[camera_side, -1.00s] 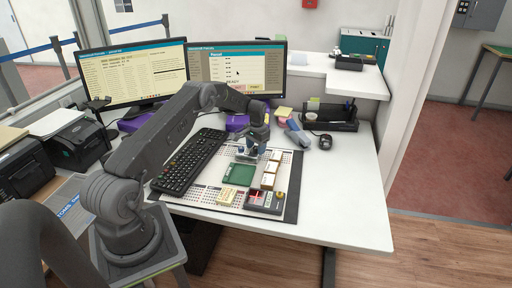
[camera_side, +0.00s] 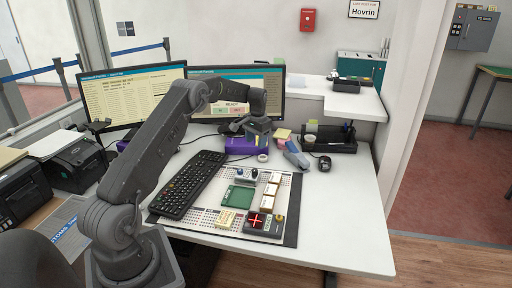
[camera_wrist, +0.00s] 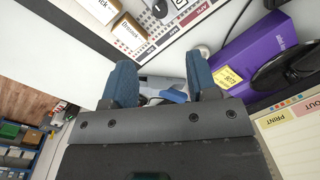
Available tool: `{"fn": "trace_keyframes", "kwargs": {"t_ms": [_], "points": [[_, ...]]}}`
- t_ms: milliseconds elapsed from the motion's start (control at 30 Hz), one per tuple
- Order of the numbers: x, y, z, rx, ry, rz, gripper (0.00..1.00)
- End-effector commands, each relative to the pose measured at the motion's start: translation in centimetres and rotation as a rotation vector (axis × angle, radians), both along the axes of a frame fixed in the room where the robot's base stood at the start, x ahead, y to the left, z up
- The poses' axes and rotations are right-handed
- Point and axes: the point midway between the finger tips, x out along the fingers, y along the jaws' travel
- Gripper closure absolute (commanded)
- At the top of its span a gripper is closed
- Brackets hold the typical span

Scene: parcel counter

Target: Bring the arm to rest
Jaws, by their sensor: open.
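My gripper (camera_side: 258,139) is raised above the back of the white counter, in front of the right monitor and clear of the board. In the wrist view its two blue fingers (camera_wrist: 161,88) are spread apart with nothing held between them. The perforated board (camera_side: 209,217) on the dark mat lies below and in front of it, holding a green plate (camera_side: 237,197), several small cream boxes (camera_side: 268,203) and a dark block with a red cross (camera_side: 257,220).
A keyboard (camera_side: 190,182) lies left of the board. Two monitors (camera_side: 130,92) stand behind. A purple box (camera_side: 240,146) sits under my gripper, also large in the wrist view (camera_wrist: 258,55). A scanner (camera_side: 296,156), mouse (camera_side: 324,163) and black organizer (camera_side: 330,143) stand right. The front-right counter is clear.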

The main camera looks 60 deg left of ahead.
Motion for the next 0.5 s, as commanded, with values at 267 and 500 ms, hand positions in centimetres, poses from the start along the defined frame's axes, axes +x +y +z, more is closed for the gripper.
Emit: {"fn": "trace_keyframes", "kwargs": {"t_ms": [267, 500], "points": [[0.0, 0.0, 0.1, 0.000, 0.000, 0.000, 0.47], [0.4, -3.4, 4.6, 0.020, -0.038, -0.027, 0.47]]}}
